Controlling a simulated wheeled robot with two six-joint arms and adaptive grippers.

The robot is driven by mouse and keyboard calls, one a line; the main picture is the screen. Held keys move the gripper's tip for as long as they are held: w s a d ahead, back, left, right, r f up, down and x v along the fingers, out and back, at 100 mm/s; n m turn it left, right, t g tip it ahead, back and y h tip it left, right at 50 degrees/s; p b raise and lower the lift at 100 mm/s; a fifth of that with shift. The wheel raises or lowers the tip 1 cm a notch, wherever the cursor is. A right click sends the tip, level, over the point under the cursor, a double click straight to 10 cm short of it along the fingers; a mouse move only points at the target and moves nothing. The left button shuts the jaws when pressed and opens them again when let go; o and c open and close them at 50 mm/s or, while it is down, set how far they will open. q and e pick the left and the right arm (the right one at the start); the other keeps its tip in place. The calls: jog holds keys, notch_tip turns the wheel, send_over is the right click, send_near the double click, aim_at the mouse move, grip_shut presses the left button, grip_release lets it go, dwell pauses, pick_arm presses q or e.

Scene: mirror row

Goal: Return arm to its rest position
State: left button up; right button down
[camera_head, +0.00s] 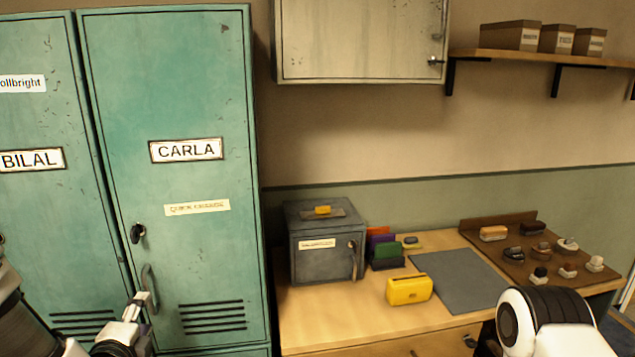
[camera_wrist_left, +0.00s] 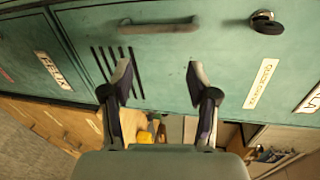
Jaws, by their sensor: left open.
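My left gripper (camera_head: 138,308) is in the lower left of the head view, in front of the green locker marked CARLA (camera_head: 185,90), near its door handle (camera_head: 150,288). In the left wrist view the left gripper (camera_wrist_left: 158,75) shows two fingers spread apart with nothing between them. There the handle (camera_wrist_left: 160,24) lies beyond the fingertips and is not gripped. The locker door looks shut. A white and black part of my right arm (camera_head: 560,325) shows at the lower right of the head view; its gripper is not in view.
The BILAL locker (camera_head: 35,120) stands on the left. A wooden counter (camera_head: 340,318) carries a grey metal box (camera_head: 325,265), a yellow case (camera_head: 409,290), a grey mat (camera_head: 460,280) and a brown board (camera_head: 520,265) with small items. A wall cabinet (camera_head: 350,40) and shelf (camera_head: 480,54) hang above.

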pick_arm(q)
jog(key=s+d+f+g+h, duration=0.1)
jog(key=s+d+f+g, duration=0.3)
jog(key=f, duration=0.5)
jog(key=s+d+f+n+g+h+b, duration=0.1)
jog(key=s+f, duration=0.4)
jog(key=f, duration=0.5)
jog(key=s+d+f+g+h, duration=0.1)
jog(key=s+d+f+g, duration=0.3)
jog(key=f, duration=0.5)
jog(key=s+f+n+g, duration=0.3)
jog(key=s+n, duration=0.5)
jog(key=s+d+f+n+g, duration=0.1)
jog(key=s+f+n+g, duration=0.2)
jog(key=s+n, duration=0.5)
jog(key=shift+s+d+f+n, duration=0.2)
jog(key=shift+f+n, duration=0.1)
jog(key=shift+f, duration=0.15)
